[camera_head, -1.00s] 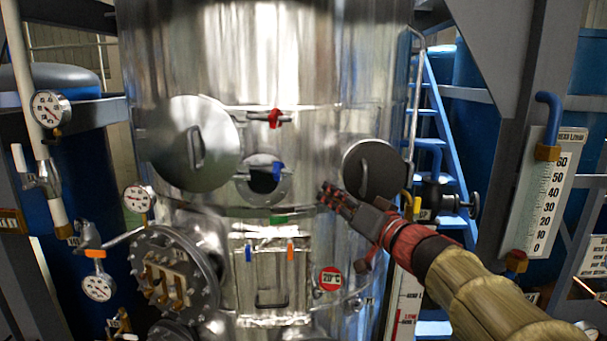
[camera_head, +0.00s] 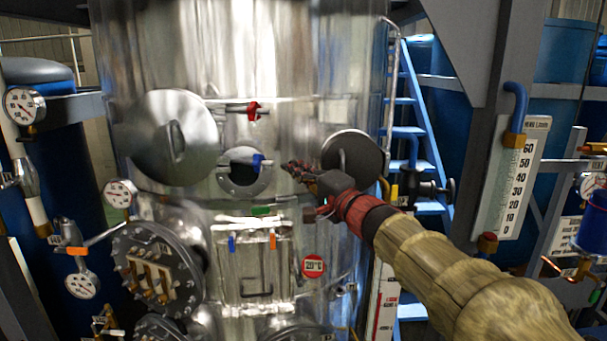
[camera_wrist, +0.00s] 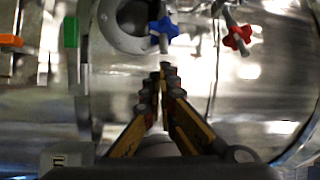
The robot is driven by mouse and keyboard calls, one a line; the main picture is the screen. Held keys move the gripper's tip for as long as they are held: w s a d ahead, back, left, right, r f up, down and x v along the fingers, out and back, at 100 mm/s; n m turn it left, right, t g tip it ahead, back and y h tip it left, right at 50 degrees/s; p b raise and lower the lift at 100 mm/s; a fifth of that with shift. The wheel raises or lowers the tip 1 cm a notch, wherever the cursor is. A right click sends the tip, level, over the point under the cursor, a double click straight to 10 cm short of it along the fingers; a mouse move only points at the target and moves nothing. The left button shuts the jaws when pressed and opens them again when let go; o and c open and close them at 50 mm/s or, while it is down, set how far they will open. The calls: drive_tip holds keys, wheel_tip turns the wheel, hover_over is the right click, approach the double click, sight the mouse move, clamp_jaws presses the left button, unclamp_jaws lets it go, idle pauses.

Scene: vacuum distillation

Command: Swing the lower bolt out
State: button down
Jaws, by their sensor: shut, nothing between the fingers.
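The lower bolt has a blue star knob (camera_head: 258,161) and sits at the upper right edge of a round flanged port (camera_head: 243,190) on the steel tank. The wrist view shows the blue knob (camera_wrist: 163,29) on a short metal rod beside the port's ring. The upper bolt has a red knob (camera_head: 253,111) and points sideways above the port; its red knob is also in the wrist view (camera_wrist: 237,38). My gripper (camera_head: 287,167) is shut and empty, just right of the blue knob and apart from it. In the wrist view its fingertips (camera_wrist: 166,68) lie below the blue knob's rod.
A large round steel cover (camera_head: 172,138) stands left of the port. A darker round cover (camera_head: 352,158) is close behind and right of my gripper. Below are a green tab (camera_head: 261,210), a panel with a handle (camera_head: 254,270) and a bolted flange (camera_head: 157,270).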

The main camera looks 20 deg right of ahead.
drive_tip(key=x, duration=0.3)
drive_tip(key=shift+w+a, duration=0.1)
drive_tip(key=shift+w, duration=0.2)
drive_tip(key=shift+s+a, duration=0.1)
